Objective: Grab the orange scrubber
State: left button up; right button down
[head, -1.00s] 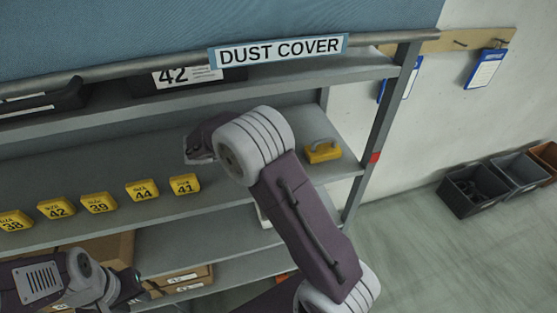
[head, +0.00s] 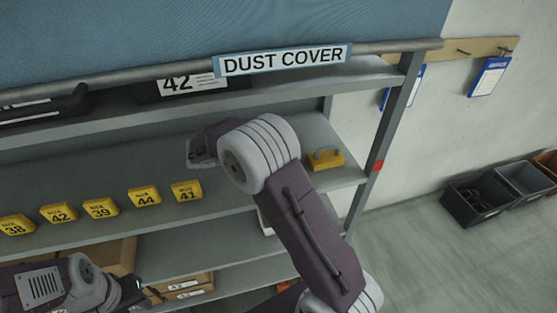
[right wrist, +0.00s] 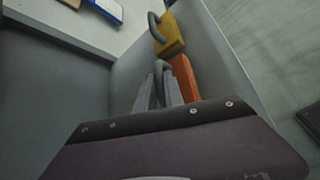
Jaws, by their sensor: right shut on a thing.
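The orange scrubber (right wrist: 186,79) shows in the right wrist view, just beyond my fingertips. Its grey loop handle (right wrist: 162,68) is between the fingers of my right gripper (right wrist: 158,88), which is shut on it. In the head view my right arm hides the right gripper and the orange scrubber. A yellow scrubber (head: 326,159) with a grey handle sits on the shelf and also shows in the right wrist view (right wrist: 170,38), just past the orange one. My left gripper (head: 132,289) is low at the left, and its fingers are not clear.
Yellow size tags (head: 101,207) stand in a row along the shelf (head: 230,207). The upper shelf with the dust cover sign (head: 284,60) is above my right arm. A shelf post (head: 385,135) stands right of the yellow scrubber. Dark bins (head: 478,204) are on the floor at right.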

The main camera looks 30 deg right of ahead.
notch_tip(320, 180, up, 3)
jog(key=shift+r, duration=0.15)
jog(key=s+d+r+b, duration=0.1)
jog(key=s+d+r, duration=0.3)
jog(key=s+r, duration=0.3)
jog(key=s, duration=0.4)
